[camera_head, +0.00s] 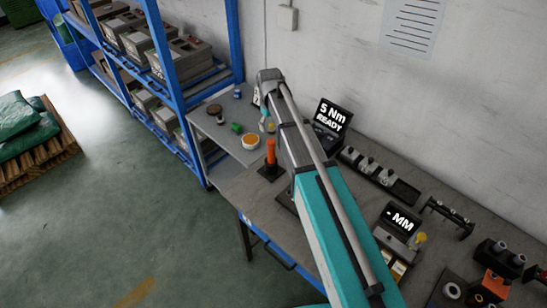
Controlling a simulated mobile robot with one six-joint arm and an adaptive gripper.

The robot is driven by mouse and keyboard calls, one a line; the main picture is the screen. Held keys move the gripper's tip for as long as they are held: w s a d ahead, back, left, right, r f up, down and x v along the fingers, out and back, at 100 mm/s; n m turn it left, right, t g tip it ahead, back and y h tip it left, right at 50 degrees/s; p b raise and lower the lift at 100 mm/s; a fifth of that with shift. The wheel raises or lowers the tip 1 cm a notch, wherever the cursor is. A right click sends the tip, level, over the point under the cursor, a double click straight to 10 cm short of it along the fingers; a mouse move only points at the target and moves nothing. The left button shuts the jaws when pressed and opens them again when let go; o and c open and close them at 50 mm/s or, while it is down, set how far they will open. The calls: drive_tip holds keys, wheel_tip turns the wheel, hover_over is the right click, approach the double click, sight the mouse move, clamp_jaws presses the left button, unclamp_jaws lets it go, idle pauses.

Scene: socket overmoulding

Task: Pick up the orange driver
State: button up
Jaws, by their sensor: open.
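The orange driver (271,152) stands upright in a dark square base (271,171) on the grey workbench, just left of my arm in the head camera view. Nothing grips it. My arm reaches from the bottom of the picture up past the driver's right side and bends over at its far end. My gripper cannot be made out; it appears to be hidden behind the far end of my arm.
A bowl with orange contents (250,141) and a green piece (236,128) lie left of the driver. A 5 Nm READY display (334,116), a black tray of parts (380,176) and an MM display (401,221) stand right of my arm. A blue shelf (176,60) stands behind left.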

sight(271, 140)
drive_tip(key=shift+f+b, duration=3.8)
drive_tip(key=shift+f, duration=0.2)
drive_tip(key=shift+f, duration=0.15)
wheel_tip(271, 140, down, 5)
drive_tip(key=b, duration=0.5)
drive_tip(key=shift+s+d, duration=0.1)
clamp_jaws()
